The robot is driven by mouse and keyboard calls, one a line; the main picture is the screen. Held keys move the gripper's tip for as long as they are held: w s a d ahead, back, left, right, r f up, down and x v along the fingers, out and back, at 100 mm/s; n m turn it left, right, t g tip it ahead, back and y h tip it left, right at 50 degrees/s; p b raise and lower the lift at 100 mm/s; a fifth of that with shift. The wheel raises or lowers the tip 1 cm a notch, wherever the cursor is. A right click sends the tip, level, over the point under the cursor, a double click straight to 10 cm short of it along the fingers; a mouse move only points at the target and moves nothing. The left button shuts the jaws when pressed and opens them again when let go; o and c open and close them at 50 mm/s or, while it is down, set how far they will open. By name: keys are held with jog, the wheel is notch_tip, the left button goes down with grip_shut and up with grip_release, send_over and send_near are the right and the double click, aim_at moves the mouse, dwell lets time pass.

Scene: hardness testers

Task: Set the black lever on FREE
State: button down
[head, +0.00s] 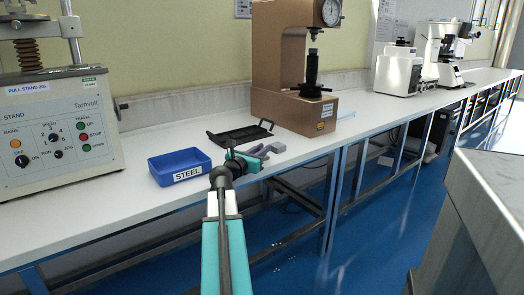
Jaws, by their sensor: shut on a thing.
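My gripper (262,151) is over the white bench, at the end of my teal and black arm, with its purple-grey fingers pointing right. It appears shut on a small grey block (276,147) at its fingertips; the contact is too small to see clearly. I cannot make out a black lever marked FREE. The pull stand (60,130) at the left has black knobs (22,161) on its panel, one by OFF and ON. The brown hardness tester (275,60) stands behind my gripper, with a dial and a black spindle.
A blue bin labelled STEEL (180,161) stands left of my gripper. A black tray with raised ends (238,134) lies just behind it. White instruments (398,72) stand farther right along the bench. A grey-topped table (490,190) is at the right, with blue floor between.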

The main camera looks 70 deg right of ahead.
jog(key=c, duration=1.7)
grip_release()
jog(key=shift+s, duration=0.1)
jog(key=shift+o, duration=0.2)
jog(key=shift+a, duration=0.15)
jog(key=a, duration=0.2)
jog(key=w+a+p, duration=0.1)
jog(key=a, duration=0.5)
jog(key=shift+w+a+p, duration=0.15)
jog(key=shift+w+p, duration=0.15)
jog(key=shift+a+f+b, duration=0.15)
jog(key=shift+a+b, duration=0.1)
jog(key=shift+b, duration=0.4)
jog(key=shift+w+a+b, duration=0.25)
jog(key=shift+a+b, duration=0.65)
jog(key=shift+a, duration=0.05)
jog(key=shift+a+b, duration=0.1)
jog(key=shift+b, duration=0.45)
jog(key=a+b, duration=0.1)
jog(key=b, duration=0.2)
jog(key=a+b, duration=0.1)
jog(key=b, duration=0.2)
jog(key=shift+w, duration=0.2)
jog(key=shift+a+b, duration=0.2)
jog(key=shift+b, duration=0.25)
